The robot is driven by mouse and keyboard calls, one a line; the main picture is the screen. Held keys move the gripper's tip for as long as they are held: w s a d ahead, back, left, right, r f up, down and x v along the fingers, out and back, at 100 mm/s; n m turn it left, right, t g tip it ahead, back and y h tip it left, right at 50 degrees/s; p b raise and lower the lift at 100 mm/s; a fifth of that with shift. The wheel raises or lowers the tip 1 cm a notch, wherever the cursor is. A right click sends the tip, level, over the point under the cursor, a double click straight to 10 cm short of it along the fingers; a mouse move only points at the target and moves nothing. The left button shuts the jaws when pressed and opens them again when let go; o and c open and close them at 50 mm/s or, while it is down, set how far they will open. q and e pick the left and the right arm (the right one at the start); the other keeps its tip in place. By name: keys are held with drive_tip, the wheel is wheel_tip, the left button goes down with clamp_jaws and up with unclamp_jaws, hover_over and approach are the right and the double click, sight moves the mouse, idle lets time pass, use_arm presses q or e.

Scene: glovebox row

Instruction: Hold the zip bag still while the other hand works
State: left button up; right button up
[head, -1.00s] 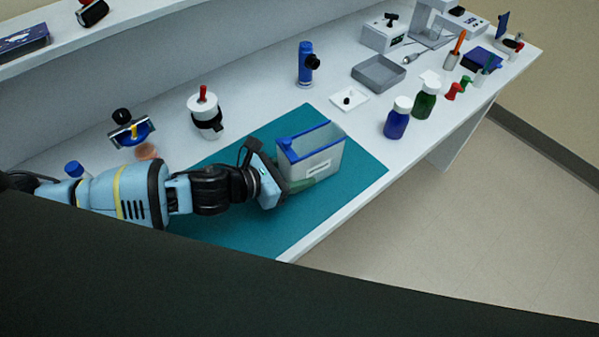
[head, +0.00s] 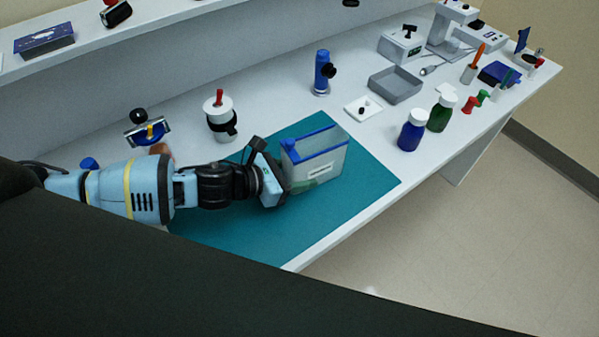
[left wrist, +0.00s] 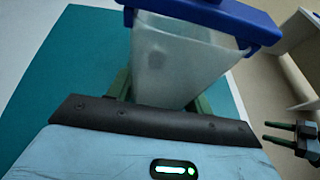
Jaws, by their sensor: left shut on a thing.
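The zip bag (head: 325,160) is a translucent, box-shaped bag with a blue top edge and a white label on its side. It stands upright on the teal mat (head: 360,190). My left gripper (head: 300,186) is shut on the bag's lower part from the left. In the left wrist view the bag (left wrist: 175,65) sits between the green fingers, its blue top (left wrist: 215,18) towards the upper edge. My right gripper (left wrist: 282,133) shows at the right edge of the left wrist view, apart from the bag, its two fingers parted and empty. It is not in the head view.
A blue bottle (head: 411,131) and a green bottle (head: 441,113) stand right of the mat. The mat in front of the bag is clear.

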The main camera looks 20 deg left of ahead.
sight(283, 145)
drive_tip(key=shift+w+r, duration=0.2)
drive_tip(key=shift+r, duration=0.1)
idle(0.8)
idle(0.7)
